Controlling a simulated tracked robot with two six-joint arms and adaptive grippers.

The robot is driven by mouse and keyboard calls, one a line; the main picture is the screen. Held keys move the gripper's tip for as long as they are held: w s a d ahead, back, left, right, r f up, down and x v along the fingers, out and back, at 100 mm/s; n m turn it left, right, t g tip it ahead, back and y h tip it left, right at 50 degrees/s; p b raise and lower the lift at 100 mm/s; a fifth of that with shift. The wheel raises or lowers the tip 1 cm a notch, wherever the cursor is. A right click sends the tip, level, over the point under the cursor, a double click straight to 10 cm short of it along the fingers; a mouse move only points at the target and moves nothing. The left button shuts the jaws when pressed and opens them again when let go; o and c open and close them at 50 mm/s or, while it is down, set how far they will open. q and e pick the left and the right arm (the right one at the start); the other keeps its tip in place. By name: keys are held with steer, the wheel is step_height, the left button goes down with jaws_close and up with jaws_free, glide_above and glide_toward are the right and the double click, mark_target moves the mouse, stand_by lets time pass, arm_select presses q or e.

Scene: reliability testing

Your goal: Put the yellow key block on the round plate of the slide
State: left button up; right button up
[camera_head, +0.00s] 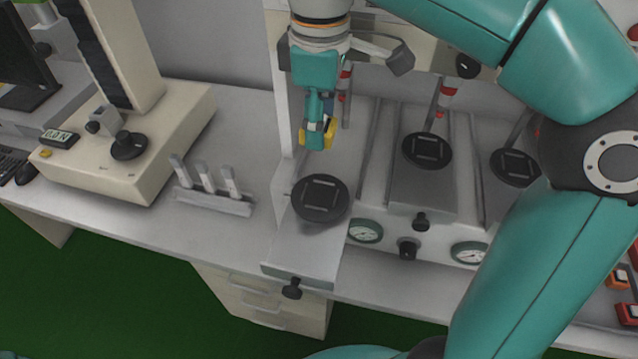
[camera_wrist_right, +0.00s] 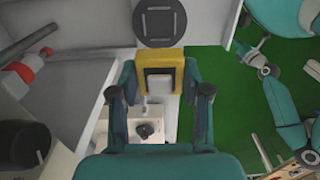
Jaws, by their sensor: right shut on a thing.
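The yellow key block (camera_head: 330,132) is held between the fingers of my right gripper (camera_head: 318,128), above and behind the round plate. In the right wrist view the yellow block (camera_wrist_right: 160,58), with a pale inner part, sits between the two fingers of the gripper (camera_wrist_right: 160,85). The round black plate (camera_head: 320,199) with a square outline lies on the pulled-out slide (camera_head: 305,249). The plate also shows at the top of the right wrist view (camera_wrist_right: 160,20), beyond the block. Block and plate look apart. My left gripper is not in view.
Two more black round plates, a middle one (camera_head: 427,150) and a right one (camera_head: 515,167), sit on the machine beside the slide. A rack with white-handled tools (camera_head: 214,203) stands left of the slide. A beige instrument (camera_head: 130,150) stands farther left.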

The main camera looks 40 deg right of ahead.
steer(key=b, duration=0.1)
glide_above(320, 195)
step_height(320, 195, down, 9)
steer(key=shift+r, duration=0.2)
steer(key=shift+f+b, duration=0.35)
steer(key=shift+f, duration=2.4)
steer(key=shift+f, duration=0.2)
steer(key=o, duration=1.2)
steer(key=shift+r, duration=0.1)
steer(key=shift+r, duration=0.1)
step_height(320, 195, up, 11)
steer(key=shift+r+p, duration=0.15)
steer(key=shift+p, duration=0.75)
steer(key=shift+r, duration=0.4)
